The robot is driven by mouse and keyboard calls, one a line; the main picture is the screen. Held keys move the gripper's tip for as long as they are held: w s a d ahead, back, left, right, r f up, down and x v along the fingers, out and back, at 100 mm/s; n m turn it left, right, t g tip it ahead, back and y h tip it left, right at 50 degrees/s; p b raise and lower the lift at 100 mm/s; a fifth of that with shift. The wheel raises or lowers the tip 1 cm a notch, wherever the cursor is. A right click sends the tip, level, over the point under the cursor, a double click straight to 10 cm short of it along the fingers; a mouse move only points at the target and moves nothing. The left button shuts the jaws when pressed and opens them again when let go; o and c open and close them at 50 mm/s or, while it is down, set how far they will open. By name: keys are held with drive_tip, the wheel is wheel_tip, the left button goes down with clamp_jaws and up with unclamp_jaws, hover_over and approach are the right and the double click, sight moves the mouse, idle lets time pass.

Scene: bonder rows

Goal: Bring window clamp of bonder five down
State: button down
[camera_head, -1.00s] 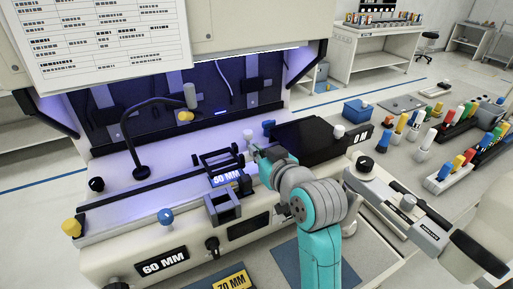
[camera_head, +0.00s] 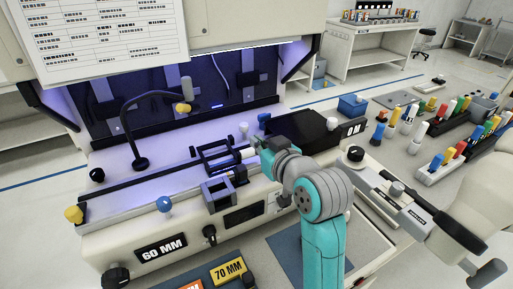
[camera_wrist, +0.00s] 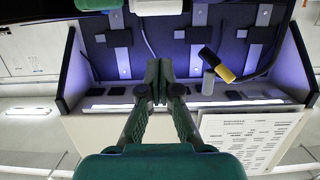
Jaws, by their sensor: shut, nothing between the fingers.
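In the head view, the bonder in front of me has a black rectangular frame (camera_head: 214,156), which looks like the window clamp, over its work rail. A white cylindrical handle (camera_head: 247,154) lies at the frame's right end. My gripper (camera_head: 261,144) is just right of this handle; contact cannot be told. In the wrist view my gripper (camera_wrist: 158,90) has its green fingers together, with nothing between them. A white cylinder (camera_wrist: 158,6) shows beyond the fingertips at the top edge. No number five is readable on the machine.
A grey bracket (camera_head: 218,196) stands at the front of the rail. A gooseneck lamp (camera_head: 140,162) rises at the left. A black block (camera_head: 300,128) is right of my gripper. A microscope-like arm (camera_head: 400,200) and a bench with coloured bottles (camera_head: 440,165) are farther right.

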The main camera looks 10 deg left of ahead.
drive_tip(key=f+v, duration=0.2)
drive_tip(key=v, duration=0.6)
drive_tip(key=s+d+f+m+h, duration=0.1)
drive_tip(key=s+d+f, duration=0.3)
drive_tip(key=f, duration=0.4)
drive_tip(key=s+d+f+m+t+h, duration=0.1)
drive_tip(key=s+d+f+m+h, duration=0.1)
drive_tip(key=s+d+f, duration=0.3)
drive_tip(key=s+d+f+m+h, duration=0.2)
drive_tip(key=s+d+f, duration=0.2)
drive_tip(key=f, duration=0.6)
drive_tip(key=shift+s+d+f+m+t, duration=0.1)
drive_tip(key=shift+s+f+m+t, duration=0.1)
drive_tip(key=shift+s, duration=0.35)
drive_tip(key=shift+s+d+f+m+t, duration=0.1)
drive_tip(key=shift+s+d+t, duration=0.1)
drive_tip(key=shift+s, duration=0.35)
drive_tip(key=s+d+h, duration=0.1)
drive_tip(key=s+d, duration=0.2)
drive_tip(key=s, duration=1)
drive_tip(key=s+d+f+m+h, duration=0.1)
drive_tip(key=s+d+h, duration=0.1)
drive_tip(key=s, duration=1.1)
drive_tip(key=shift+d+f+h, duration=0.3)
drive_tip(key=shift+d+f, duration=0.05)
drive_tip(key=shift+d, duration=0.3)
drive_tip(key=shift+a, duration=0.15)
